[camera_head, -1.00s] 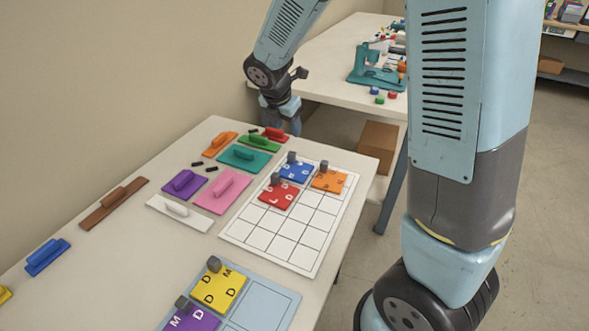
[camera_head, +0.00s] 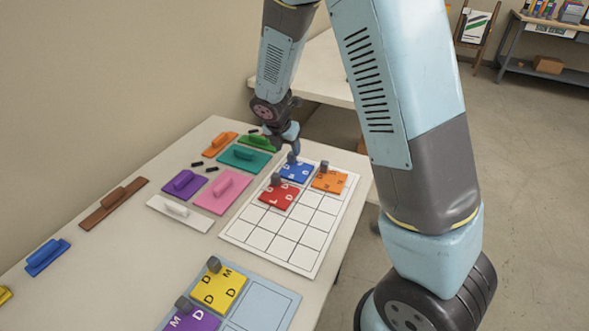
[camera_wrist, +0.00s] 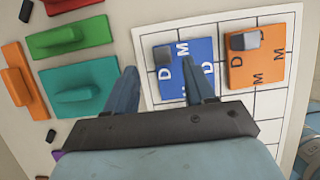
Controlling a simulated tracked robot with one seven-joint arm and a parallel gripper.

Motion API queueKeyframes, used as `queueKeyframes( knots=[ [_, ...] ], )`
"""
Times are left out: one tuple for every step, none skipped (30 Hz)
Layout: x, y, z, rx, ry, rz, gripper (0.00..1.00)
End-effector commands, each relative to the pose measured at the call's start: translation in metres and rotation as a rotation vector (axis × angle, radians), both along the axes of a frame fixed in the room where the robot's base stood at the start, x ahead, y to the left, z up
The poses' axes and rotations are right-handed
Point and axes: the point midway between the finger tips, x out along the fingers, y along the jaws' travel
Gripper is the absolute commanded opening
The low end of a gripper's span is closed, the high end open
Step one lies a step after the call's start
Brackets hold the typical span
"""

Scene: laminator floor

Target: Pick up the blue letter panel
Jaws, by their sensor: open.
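The blue letter panel (camera_head: 296,173) is a flat square with white letters and a grey knob, lying in the top row of the white grid board. It also shows in the wrist view (camera_wrist: 179,76), with its knob (camera_wrist: 163,54) near the upper left corner. My gripper (camera_head: 291,146) is just above and behind this panel in the head view. In the wrist view my open gripper (camera_wrist: 158,66) has one finger left of the panel and the other over it. The knob appears between and a little beyond the fingertips. Nothing is between the fingers.
The white grid board (camera_head: 265,241) also holds a red panel (camera_head: 279,195) and an orange panel (camera_head: 329,181) beside the blue one. A light blue board (camera_head: 262,307) bears yellow and purple panels. Several coloured handled blocks lie to the left.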

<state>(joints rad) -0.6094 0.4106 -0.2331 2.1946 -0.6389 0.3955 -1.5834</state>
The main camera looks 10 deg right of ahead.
Motion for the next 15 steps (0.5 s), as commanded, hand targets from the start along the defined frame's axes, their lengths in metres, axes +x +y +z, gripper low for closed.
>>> queueKeyframes(
  knots=[
    [0.001,-0.001,-0.003,-0.002,0.001,-0.001,0.54],
    [0.002,-0.002,-0.005,-0.001,0.001,-0.002,0.54],
    [0.003,-0.004,-0.009,-0.001,0.001,-0.002,0.54],
    [0.005,-0.005,-0.012,-0.002,0.001,-0.001,0.54],
    [0.006,-0.007,-0.016,-0.003,0.002,-0.002,0.54],
    [0.009,-0.009,-0.020,-0.003,0.002,-0.002,0.54],
    [0.010,-0.010,-0.023,-0.002,0.001,-0.002,0.54],
    [0.011,-0.012,-0.027,-0.003,0.002,-0.002,0.54],
    [0.013,-0.013,-0.031,-0.003,0.003,-0.002,0.54],
    [0.014,-0.013,-0.034,-0.001,0.001,-0.002,0.54],
    [0.015,-0.014,-0.036,-0.001,0.001,-0.002,0.54],
    [0.016,-0.014,-0.039,-0.001,0.001,-0.002,0.54],
    [0.017,-0.015,-0.041,-0.001,0.001,-0.002,0.54],
    [0.017,-0.015,-0.042,-0.001,0.001,-0.002,0.54],
    [0.018,-0.015,-0.043,0.000,0.000,-0.001,0.54]
  ],
)
